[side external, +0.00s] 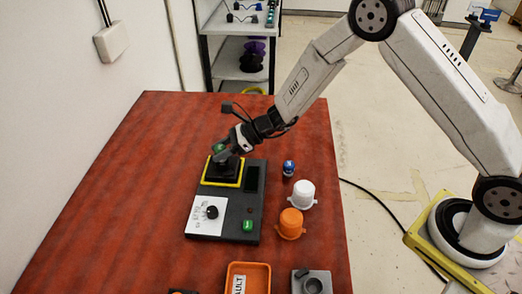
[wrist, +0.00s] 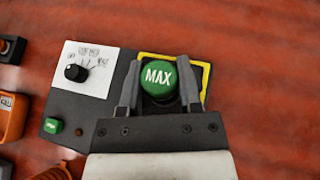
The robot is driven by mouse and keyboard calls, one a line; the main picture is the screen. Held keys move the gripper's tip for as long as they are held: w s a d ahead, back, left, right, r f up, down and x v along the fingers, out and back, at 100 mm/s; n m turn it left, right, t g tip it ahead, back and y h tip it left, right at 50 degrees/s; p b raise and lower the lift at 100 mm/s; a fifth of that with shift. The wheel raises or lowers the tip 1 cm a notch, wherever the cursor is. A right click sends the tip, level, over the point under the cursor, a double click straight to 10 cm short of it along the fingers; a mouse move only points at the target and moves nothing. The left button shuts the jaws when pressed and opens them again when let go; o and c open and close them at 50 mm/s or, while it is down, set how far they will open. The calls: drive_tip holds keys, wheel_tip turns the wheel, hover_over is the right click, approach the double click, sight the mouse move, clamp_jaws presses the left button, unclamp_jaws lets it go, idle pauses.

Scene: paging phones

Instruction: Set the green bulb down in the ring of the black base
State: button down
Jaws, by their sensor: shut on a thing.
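The green bulb (wrist: 158,78), a round cap marked MAX, sits between the two fingers of my gripper (wrist: 160,84) in the wrist view. The fingers are shut on its sides. In the side view the bulb (side external: 218,148) shows partly behind my gripper (side external: 224,154), above the black base (side external: 225,172) inside a yellow square frame.
The grey control panel (side external: 232,222) has a black knob (side external: 212,212) and a green button (side external: 247,226). A blue-topped item (side external: 289,168), a white cap (side external: 301,193) and an orange cap (side external: 290,222) stand to its right. An orange tray (side external: 262,268) and a grey holder (side external: 325,276) lie in front.

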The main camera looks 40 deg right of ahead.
drive_tip(key=shift+f, duration=0.9)
idle(1.8)
unclamp_jaws()
idle(0.3)
drive_tip(key=shift+r, duration=2.9)
